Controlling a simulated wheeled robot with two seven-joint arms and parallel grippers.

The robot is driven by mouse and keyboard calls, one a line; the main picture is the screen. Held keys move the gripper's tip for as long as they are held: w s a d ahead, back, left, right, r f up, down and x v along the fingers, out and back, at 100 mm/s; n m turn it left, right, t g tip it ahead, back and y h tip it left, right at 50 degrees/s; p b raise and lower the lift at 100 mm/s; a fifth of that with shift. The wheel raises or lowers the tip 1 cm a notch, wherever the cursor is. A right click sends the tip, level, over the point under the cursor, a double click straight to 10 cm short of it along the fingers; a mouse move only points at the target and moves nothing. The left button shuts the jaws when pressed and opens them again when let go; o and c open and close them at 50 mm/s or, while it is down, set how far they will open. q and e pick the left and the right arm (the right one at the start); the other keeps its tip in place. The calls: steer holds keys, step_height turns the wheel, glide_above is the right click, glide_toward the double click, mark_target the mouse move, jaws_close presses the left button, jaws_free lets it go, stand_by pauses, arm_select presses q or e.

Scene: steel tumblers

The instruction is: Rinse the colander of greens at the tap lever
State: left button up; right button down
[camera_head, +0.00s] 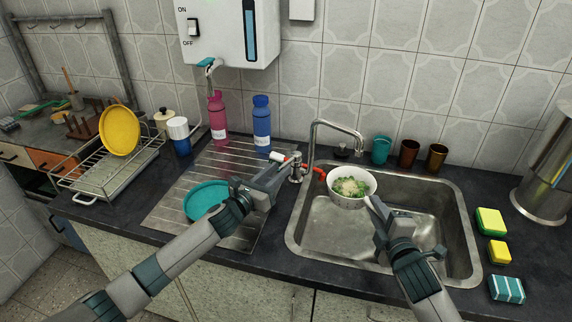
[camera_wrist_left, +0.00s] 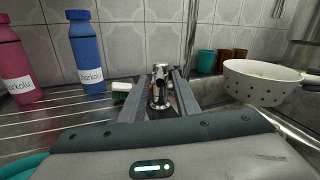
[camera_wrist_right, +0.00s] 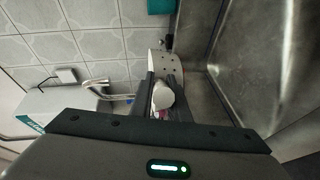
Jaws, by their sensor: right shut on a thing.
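The white perforated colander (camera_head: 336,196) holds greens (camera_head: 352,187) with a pale heap on them. It is over the sink, near the tap's spout (camera_head: 340,126); it also shows in the left wrist view (camera_wrist_left: 250,88). My right gripper (camera_head: 377,208) is shut on the colander's handle (camera_wrist_right: 162,96). No water stream is visible. The chrome tap body (camera_head: 296,172) stands at the sink's left back corner, with a red-tipped lever (camera_head: 319,174). My left gripper (camera_head: 280,174) is open beside it. In the left wrist view the tap body (camera_wrist_left: 160,88) shows between the fingers; I cannot tell whether they touch.
The steel sink (camera_head: 318,235) is empty below the colander. A pink bottle (camera_head: 217,116) and a blue bottle (camera_head: 262,124) stand behind the drainboard, a teal plate (camera_head: 207,200) lies on it. Several cups (camera_head: 409,153) stand behind the sink; sponges (camera_head: 491,222) lie at right.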

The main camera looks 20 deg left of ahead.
mark_target(293, 157)
arm_select(q)
steer(key=shift+x, duration=2.4)
steer(key=shift+c, duration=0.2)
jaws_close()
